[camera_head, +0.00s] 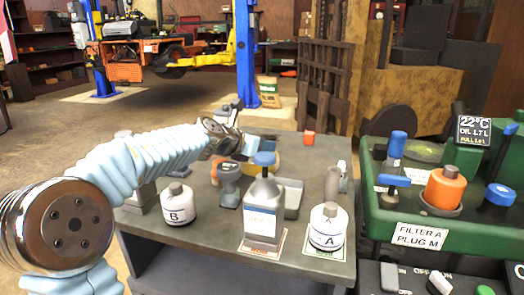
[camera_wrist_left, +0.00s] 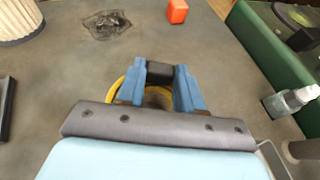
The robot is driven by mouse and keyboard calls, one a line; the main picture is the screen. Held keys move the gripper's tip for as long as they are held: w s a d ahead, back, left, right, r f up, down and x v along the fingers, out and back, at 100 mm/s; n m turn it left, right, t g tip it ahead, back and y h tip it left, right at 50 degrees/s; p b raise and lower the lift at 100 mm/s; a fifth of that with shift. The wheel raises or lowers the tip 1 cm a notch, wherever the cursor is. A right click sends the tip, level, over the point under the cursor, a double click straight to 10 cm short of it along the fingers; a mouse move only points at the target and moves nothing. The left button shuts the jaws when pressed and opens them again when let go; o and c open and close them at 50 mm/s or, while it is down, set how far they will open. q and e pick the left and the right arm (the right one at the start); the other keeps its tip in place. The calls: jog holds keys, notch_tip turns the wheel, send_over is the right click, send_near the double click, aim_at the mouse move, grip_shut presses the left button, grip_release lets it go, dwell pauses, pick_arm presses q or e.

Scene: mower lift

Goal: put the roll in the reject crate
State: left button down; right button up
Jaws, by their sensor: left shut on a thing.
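A yellow roll (camera_wrist_left: 116,88) shows as a ring around and below the fingers of my left gripper (camera_wrist_left: 160,88) in the left wrist view. The blue fingers are shut on it, and they hide much of it. In the head view the left gripper (camera_head: 246,146) is over the back of the grey table. Part of the yellow roll (camera_head: 276,161) shows there behind a blue-capped bottle. I cannot tell whether the roll touches the table. No crate marked as reject can be made out. My right gripper is not in view.
The table (camera_head: 330,160) holds bottle B (camera_head: 178,205), a grey blue-capped bottle (camera_head: 263,212), bottle A (camera_head: 327,232), a grey tray (camera_head: 293,198) and an orange block (camera_head: 309,138). A green console (camera_head: 390,222) with knobs stands at the right. A dark stain (camera_wrist_left: 106,24) lies ahead.

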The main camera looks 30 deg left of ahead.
pick_arm(q)
jog(key=shift+f, duration=0.1)
jog(key=c, duration=0.7)
grip_release()
jog(key=shift+c, duration=0.2)
